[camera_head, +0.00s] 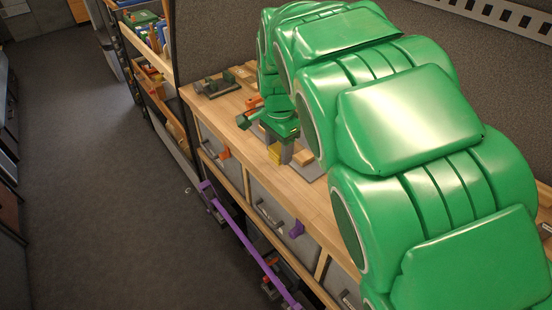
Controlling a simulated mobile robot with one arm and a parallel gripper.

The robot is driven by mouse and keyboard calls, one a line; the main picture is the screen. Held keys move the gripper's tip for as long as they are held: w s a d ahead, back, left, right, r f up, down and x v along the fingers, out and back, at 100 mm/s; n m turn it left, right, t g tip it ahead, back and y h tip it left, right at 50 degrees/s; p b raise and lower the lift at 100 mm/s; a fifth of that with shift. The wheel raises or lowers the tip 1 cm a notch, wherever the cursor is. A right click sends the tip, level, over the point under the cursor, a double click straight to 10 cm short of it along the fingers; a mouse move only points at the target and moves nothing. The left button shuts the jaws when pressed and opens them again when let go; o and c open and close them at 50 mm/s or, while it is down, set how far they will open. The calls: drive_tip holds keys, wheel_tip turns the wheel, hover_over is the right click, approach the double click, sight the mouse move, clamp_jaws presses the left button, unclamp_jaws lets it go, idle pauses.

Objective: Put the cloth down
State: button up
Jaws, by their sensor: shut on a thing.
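My green arm reaches over the wooden workbench (320,200) from the right. My gripper (286,155) is small in the view, pointing down just above or at the bench top, near its front edge. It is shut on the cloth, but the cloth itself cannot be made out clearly. A small yellow patch (274,153) shows right beside the fingers; whether it is cloth or a block I cannot tell. My arm hides much of the bench and what lies behind the gripper.
A wooden block (303,157) lies just right of the gripper. A long purple strip (245,240) runs along the bench front. Shelves (155,55) stand beyond; the grey floor (110,200) at left is clear.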

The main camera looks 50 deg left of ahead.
hover_over(276, 169)
drive_tip(key=shift+f, duration=4.05)
drive_tip(key=shift+f, duration=0.2)
drive_tip(key=o, duration=1)
drive_tip(key=shift+r, duration=0.1)
wheel_tip(276, 169, up, 12)
drive_tip(key=shift+r, duration=0.1)
